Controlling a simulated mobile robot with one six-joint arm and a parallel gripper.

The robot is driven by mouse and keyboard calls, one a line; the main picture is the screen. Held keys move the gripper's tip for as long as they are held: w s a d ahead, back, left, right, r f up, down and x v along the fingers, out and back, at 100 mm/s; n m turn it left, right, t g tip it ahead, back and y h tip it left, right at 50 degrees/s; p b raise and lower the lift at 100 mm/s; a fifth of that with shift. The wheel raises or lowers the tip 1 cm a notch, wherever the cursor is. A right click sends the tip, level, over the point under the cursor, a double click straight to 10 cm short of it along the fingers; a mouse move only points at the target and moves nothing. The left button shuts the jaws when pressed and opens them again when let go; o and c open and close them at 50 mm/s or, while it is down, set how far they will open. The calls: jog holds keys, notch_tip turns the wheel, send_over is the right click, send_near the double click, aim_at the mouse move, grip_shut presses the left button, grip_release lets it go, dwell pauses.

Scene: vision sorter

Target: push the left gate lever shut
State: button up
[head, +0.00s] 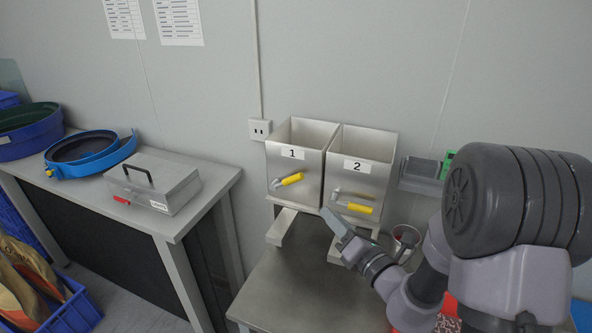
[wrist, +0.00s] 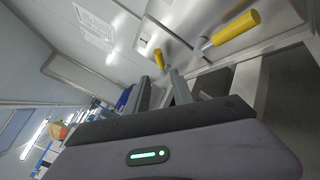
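The left gate lever (head: 287,180) has a yellow grip on the front of the steel hopper marked 1 (head: 290,160). Its grip points right and slightly up. It also shows in the wrist view (wrist: 158,58), beyond the fingertips. A second yellow lever (head: 355,207) is on the hopper marked 2 (head: 358,172); it lies nearly level, tipped slightly down to the right, and looks larger in the wrist view (wrist: 238,27). My gripper (head: 332,217) is just below and left of the second lever, apart from the left lever. A gap shows between its empty fingers (wrist: 160,77).
A steel table (head: 285,290) stands below the hoppers, its visible left part clear. A side bench (head: 215,180) at left holds a grey metal case (head: 150,183) and a blue sieve ring (head: 90,155). My arm covers the right side. A small cup (head: 405,237) stands behind it.

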aim_at(287, 181)
jog(key=x, duration=1.6)
jog(key=shift+a+b, duration=0.3)
jog(key=shift+a, duration=0.05)
grip_shut()
dwell(0.4)
